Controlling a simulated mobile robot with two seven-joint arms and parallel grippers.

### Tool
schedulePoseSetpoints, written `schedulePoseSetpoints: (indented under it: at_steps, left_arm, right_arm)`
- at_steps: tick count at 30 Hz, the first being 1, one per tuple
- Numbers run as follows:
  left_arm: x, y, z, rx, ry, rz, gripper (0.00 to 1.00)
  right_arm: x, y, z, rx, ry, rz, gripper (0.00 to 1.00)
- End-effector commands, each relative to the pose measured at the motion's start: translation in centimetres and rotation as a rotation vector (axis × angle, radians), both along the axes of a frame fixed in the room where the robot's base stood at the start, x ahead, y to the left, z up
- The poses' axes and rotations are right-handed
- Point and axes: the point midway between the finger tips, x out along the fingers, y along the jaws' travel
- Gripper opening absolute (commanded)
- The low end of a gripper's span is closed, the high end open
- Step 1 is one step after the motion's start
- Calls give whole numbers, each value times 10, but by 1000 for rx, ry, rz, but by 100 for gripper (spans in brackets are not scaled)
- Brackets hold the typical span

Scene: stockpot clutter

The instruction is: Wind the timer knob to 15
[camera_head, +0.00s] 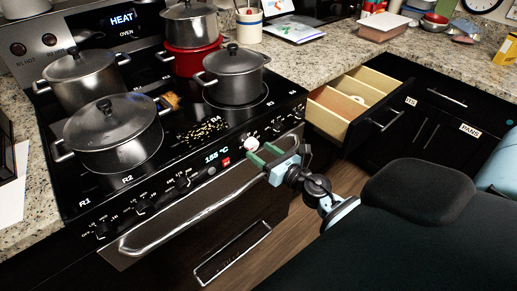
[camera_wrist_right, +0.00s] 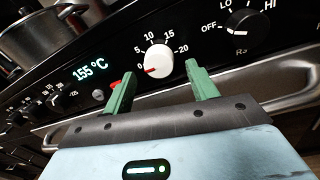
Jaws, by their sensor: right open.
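The timer knob (camera_wrist_right: 159,59) is white and round, on the black front panel of the stove. In the right wrist view its red pointer is toward the 0 of a scale marked 0, 5, 10, 15 and 20. The knob also shows small and white in the head view (camera_head: 251,145). My right gripper (camera_head: 262,154) has green fingers, spread apart with nothing between them, just in front of the knob. In the right wrist view its fingertips (camera_wrist_right: 158,72) appear on either side of the knob; no contact shows. My left gripper is not in view.
A red button and a 155 °C display (camera_wrist_right: 90,70) are left of the knob; another burner knob (camera_wrist_right: 240,28) is right. The oven handle (camera_head: 190,205) runs below. Several pots (camera_head: 115,130) stand on the cooktop. An open drawer (camera_head: 345,105) is right of the stove.

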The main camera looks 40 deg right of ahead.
Motion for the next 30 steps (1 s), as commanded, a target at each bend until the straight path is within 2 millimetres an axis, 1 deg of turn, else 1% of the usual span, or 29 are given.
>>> schedulePoseSetpoints:
  at_steps: [1,6,16,17,24,27,30]
  left_arm:
    - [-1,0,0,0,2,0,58]
    - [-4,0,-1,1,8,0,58]
    - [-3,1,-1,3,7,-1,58]
    - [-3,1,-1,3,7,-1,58]
    - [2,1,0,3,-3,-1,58]
    - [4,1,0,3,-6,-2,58]
    - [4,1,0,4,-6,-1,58]
  right_arm:
    - [6,1,1,2,-1,-1,58]
    - [19,3,0,1,0,0,58]
    - [22,4,-1,1,1,0,58]
    - [22,4,-1,1,1,0,57]
    - [22,4,-1,1,1,0,25]
    - [22,4,-1,1,1,0,14]
    - [22,4,-1,4,2,0,14]
